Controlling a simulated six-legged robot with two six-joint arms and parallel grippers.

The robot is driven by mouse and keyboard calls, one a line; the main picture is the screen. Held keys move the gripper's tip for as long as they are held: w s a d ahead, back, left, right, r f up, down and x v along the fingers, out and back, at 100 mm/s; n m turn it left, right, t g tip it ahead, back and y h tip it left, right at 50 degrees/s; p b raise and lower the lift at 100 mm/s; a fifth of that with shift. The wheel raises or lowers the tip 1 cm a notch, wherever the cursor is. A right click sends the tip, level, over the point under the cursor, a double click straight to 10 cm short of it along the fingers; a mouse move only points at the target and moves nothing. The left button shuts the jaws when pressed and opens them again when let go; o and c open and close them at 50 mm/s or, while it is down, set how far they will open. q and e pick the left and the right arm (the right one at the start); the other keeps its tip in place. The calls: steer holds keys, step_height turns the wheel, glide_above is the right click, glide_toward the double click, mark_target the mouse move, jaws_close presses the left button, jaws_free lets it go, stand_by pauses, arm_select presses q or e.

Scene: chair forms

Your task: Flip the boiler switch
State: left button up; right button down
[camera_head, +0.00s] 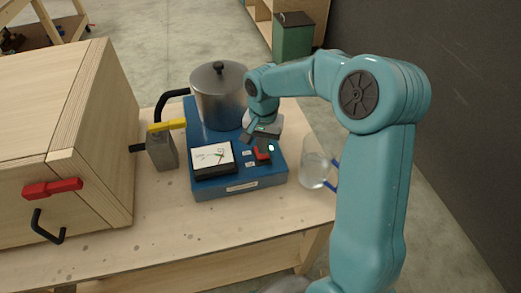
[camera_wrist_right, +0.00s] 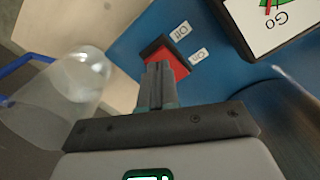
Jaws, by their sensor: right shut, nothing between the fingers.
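The boiler is a blue base (camera_head: 238,186) with a silver lidded pot (camera_head: 218,100) on its back part. Its red switch (camera_head: 263,154) sits in a dark frame at the front right of the base. In the right wrist view the red switch (camera_wrist_right: 184,69) lies just beyond my fingertips, near two small white labels that seem to read Off and On. My right gripper (camera_head: 247,137) is shut and empty, pointing down at the switch; its fingers (camera_wrist_right: 157,72) hide part of it. I cannot tell whether they touch. My left gripper is not in view.
A clear jug (camera_head: 313,165) with a blue handle stands right of the boiler. A white display panel (camera_head: 212,157) sits left of the switch. A grey block with a yellow lever (camera_head: 166,125) and a wooden cabinet (camera_head: 60,140) stand to the left. The table front (camera_head: 150,235) is clear.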

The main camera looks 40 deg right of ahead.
steer(key=shift+f+b, duration=0.9)
steer(key=shift+f, duration=0.2)
stand_by(0.5)
steer(key=shift+r, duration=0.15)
steer(key=shift+r+p, duration=0.6)
steer(key=shift+p, duration=0.05)
step_height(320, 180, up, 6)
steer(key=p, duration=0.4)
steer(key=shift+f, duration=0.15)
steer(key=shift+f, duration=0.1)
